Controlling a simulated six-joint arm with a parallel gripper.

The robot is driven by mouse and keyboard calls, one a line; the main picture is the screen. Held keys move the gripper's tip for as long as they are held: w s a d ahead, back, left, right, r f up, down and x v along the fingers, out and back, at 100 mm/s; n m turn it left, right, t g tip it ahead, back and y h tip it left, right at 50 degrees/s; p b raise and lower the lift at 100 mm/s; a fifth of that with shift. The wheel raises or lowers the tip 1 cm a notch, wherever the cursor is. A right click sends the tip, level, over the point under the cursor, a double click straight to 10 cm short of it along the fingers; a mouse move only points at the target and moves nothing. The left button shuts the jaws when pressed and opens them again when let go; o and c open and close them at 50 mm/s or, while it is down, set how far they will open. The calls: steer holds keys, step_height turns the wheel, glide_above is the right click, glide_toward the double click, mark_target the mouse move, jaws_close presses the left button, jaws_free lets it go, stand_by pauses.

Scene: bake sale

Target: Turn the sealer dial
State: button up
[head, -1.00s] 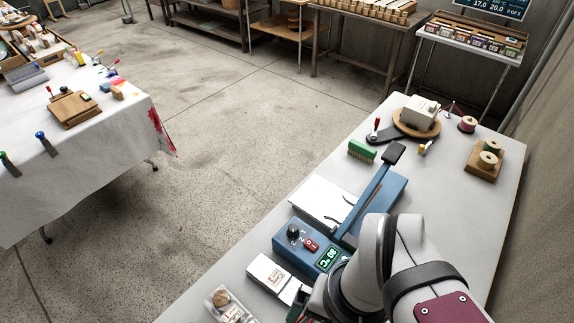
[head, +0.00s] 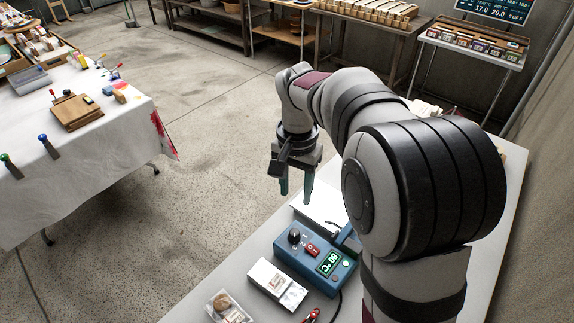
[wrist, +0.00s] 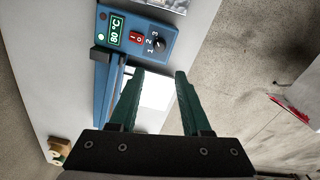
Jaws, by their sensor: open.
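The blue sealer (head: 318,262) lies on the white table, with a green display reading 80 °C and a red rocker switch (head: 312,250). Its black dial (head: 294,236) sits at the left end of the panel, beside the numbers 1, 2 and 3. In the wrist view the dial (wrist: 159,44) is near the top, beyond the fingertips. My gripper (head: 296,193) is open and empty, pointing down above the table on the far side of the dial. Its green fingers also show in the wrist view (wrist: 160,75). My arm hides most of the sealer's lever.
A white sheet (head: 318,208) lies beside the sealer. A white packet (head: 277,282) and a clear tray with a cookie (head: 228,308) lie on the near side. A second table (head: 110,150) stands to the left across open floor.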

mark_target(294, 232)
step_height(294, 232, down, 14)
steer(key=shift+s+f, duration=0.1)
steer(key=shift+f, duration=0.05)
jaws_close()
